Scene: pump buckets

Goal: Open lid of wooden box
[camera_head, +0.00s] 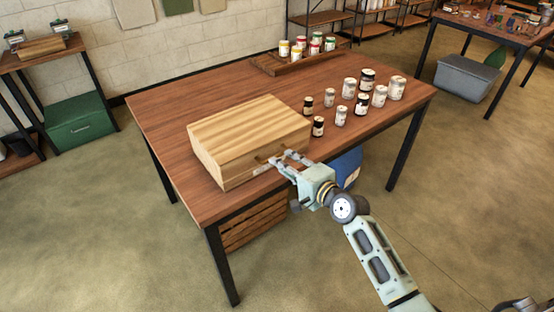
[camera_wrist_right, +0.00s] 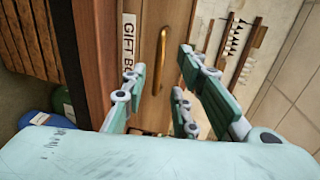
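The wooden box (camera_head: 250,130) sits on the brown table at its near left side, with its lid lying flat and closed. A brass handle (camera_wrist_right: 161,65) is on its front face, beside a white "GIFT BO..." label (camera_wrist_right: 129,45). My right gripper (camera_head: 283,158) is at the box's front face by the handle. In the right wrist view its fingers (camera_wrist_right: 163,85) are spread apart, with the handle showing in the gap between them. I cannot tell whether they touch the box. My left gripper is not in view.
Several jars (camera_head: 341,115) stand on the table (camera_head: 190,92) right of the box. A wooden tray (camera_head: 270,66) with more jars is at the back. A blue bucket (camera_head: 347,167) and a wooden crate (camera_head: 252,224) are under the table. The back left tabletop is clear.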

